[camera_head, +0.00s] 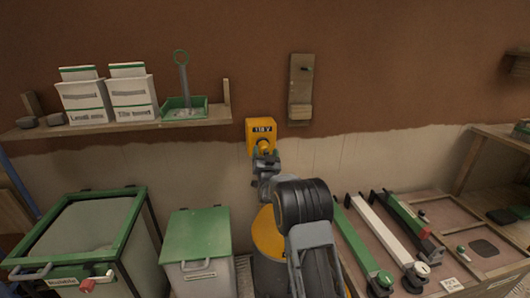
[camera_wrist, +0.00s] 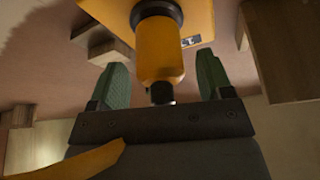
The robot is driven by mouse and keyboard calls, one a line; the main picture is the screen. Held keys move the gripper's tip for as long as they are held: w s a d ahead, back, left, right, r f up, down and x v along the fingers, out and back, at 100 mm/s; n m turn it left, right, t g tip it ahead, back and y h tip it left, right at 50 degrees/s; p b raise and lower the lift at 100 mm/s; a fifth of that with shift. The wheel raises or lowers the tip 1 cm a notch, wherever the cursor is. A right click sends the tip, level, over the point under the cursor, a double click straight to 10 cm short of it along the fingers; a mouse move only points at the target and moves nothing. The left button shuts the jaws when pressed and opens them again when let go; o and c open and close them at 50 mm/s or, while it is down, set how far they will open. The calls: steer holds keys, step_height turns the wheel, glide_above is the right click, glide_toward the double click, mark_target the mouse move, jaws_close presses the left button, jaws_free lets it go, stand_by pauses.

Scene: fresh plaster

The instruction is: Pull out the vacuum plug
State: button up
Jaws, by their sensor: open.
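The yellow socket box (camera_head: 261,125) marked "110 V" hangs on the wall in the head view. The vacuum plug, an orange-yellow cylinder with a dark tip (camera_wrist: 160,58), is seated in the box (camera_wrist: 196,14) in the wrist view. My gripper (camera_wrist: 161,66) is open, with its two green fingers on either side of the plug and visible gaps between. In the head view my gripper (camera_head: 263,157) is just below the box and largely hides the plug. A round yellow body (camera_head: 268,240), possibly the vacuum, stands below, partly hidden by my arm.
A wooden shelf (camera_head: 200,119) with bags and a green tray is at left. A wooden board (camera_head: 300,88) hangs right of the box. A green-lidded bin (camera_head: 197,236) stands lower left. A bench (camera_head: 455,250) with long tools is at right.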

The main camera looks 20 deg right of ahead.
steer(key=shift+w+d+r, duration=0.15)
steer(key=shift+w+r, duration=0.1)
steer(key=shift+w, duration=0.3)
steer(key=shift+c, duration=0.5)
